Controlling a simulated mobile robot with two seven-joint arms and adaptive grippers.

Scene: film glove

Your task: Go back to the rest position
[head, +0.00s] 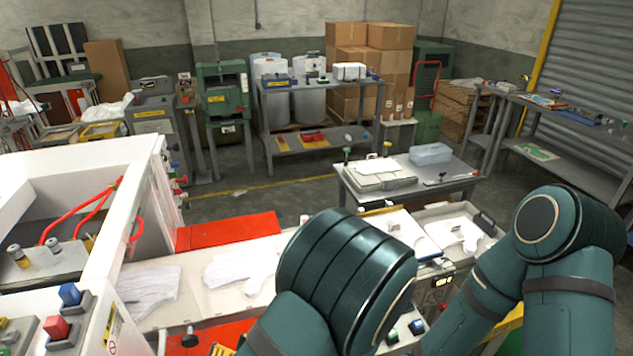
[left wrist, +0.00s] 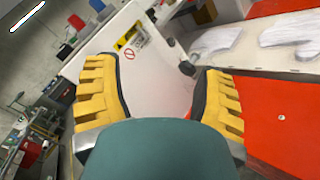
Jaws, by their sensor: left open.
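My left gripper (left wrist: 158,85) is open in the left wrist view, its two yellow ribbed fingers wide apart with nothing between them. A white machine panel with a warning label (left wrist: 128,40) shows beyond the fingers. White film gloves (head: 148,284) (head: 240,268) lie flat on the pale work surface in the head view, and gloves also show at the top of the left wrist view (left wrist: 215,40). They are apart from the gripper. Both my arms rise in the head view's foreground. My right gripper is not in view.
A white-walled machine with red tubing (head: 82,212) stands at left. A red panel (head: 228,232) lies behind the gloves. Blue and red buttons (head: 69,295) are at lower left. A grey table (head: 447,180) with a clear bin (head: 430,153) stands behind. Open floor lies beyond.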

